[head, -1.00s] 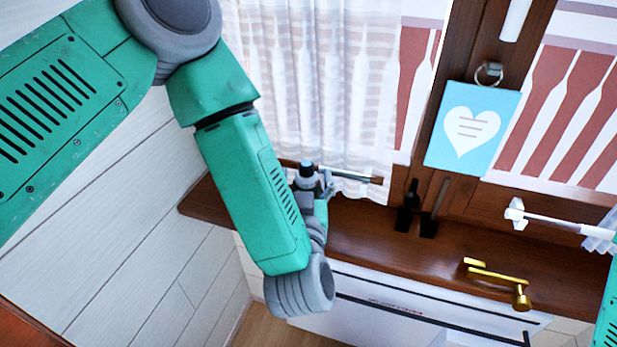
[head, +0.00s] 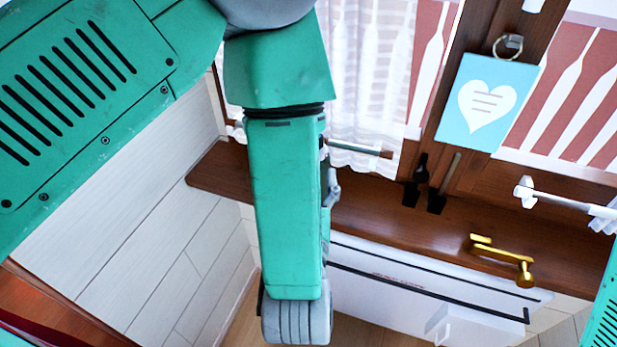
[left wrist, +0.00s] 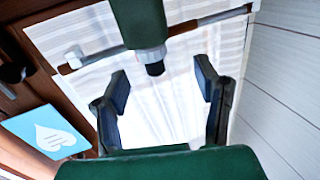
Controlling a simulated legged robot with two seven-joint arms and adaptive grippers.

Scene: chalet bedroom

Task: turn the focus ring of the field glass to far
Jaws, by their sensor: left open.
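The field glass appears to be the dark green tube (left wrist: 138,18) with a light grey ring (left wrist: 150,57) and a black end (left wrist: 155,69), entering from the top of the left wrist view. My left gripper (left wrist: 160,80) is open, its two dark fingers apart on either side of the black end. I see no finger touching the ring. In the head view my left forearm hides the tube and most of the gripper; only a small grey part shows beside the forearm. No far mark is readable. My right gripper is out of view.
A brown wooden sill (head: 390,215) runs below the window. A curtain (head: 375,75) with a rod (head: 358,149), a blue heart card (head: 487,103), two dark upright items (head: 416,182) and a brass handle (head: 503,257) are near. A white panelled wall (head: 165,250) stands left.

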